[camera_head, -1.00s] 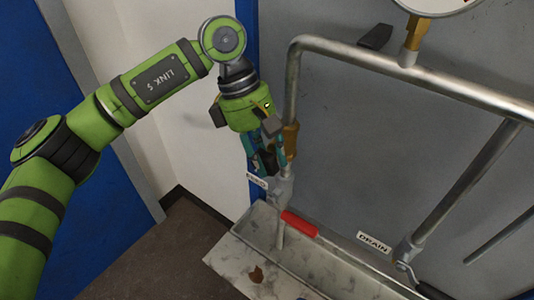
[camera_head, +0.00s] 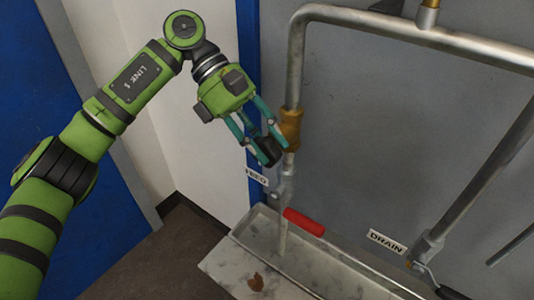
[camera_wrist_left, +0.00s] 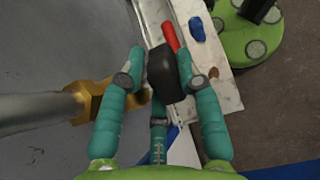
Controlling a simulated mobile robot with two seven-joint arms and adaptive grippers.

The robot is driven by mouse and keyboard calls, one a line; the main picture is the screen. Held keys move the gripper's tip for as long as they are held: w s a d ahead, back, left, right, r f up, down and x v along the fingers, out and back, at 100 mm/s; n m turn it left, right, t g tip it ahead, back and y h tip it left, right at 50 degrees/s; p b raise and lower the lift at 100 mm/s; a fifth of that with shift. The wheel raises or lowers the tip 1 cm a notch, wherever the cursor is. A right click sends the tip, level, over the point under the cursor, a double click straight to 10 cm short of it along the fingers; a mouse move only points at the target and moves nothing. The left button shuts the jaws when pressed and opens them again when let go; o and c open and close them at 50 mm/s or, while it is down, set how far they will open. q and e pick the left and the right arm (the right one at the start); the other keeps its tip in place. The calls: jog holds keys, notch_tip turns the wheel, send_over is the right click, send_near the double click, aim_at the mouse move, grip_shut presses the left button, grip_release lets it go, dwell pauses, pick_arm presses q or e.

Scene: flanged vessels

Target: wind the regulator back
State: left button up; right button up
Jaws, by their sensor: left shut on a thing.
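The regulator has a brass body (camera_head: 291,128) on the left vertical pipe and a black knob (camera_head: 268,152) on its left side. My left gripper (camera_head: 268,148) comes in from the upper left and is shut on the black knob, its fingers partly hiding it. In the left wrist view the black knob (camera_wrist_left: 166,76) sits between my teal fingers (camera_wrist_left: 160,85), with the brass body (camera_wrist_left: 88,100) to the left. My right gripper is in neither view.
Below the regulator is a valve with a red handle (camera_head: 304,222) by a FEED label (camera_head: 257,177). A grey trough (camera_head: 362,287) runs beneath. A DRAIN label (camera_head: 385,242) and more pipework (camera_head: 480,180) stand to the right. White wall and open floor lie left.

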pick_arm(q)
jog(key=shift+a+f+g+h+b, duration=0.15)
jog(key=shift+f+g+h+b, duration=0.4)
jog(key=shift+h+b, duration=0.4)
jog(key=shift+r, duration=0.1)
jog(key=o, duration=1.2)
jog(key=shift+c, duration=0.2)
jog(key=shift+w+r, duration=0.1)
jog(key=shift+a+r, duration=0.1)
jog(key=shift+r, duration=0.1)
jog(key=shift+w+a+r, duration=0.2)
jog(key=shift+w, duration=0.05)
jog(key=v, duration=0.6)
jog(key=shift+w+a, duration=0.15)
jog(key=shift+w, duration=0.05)
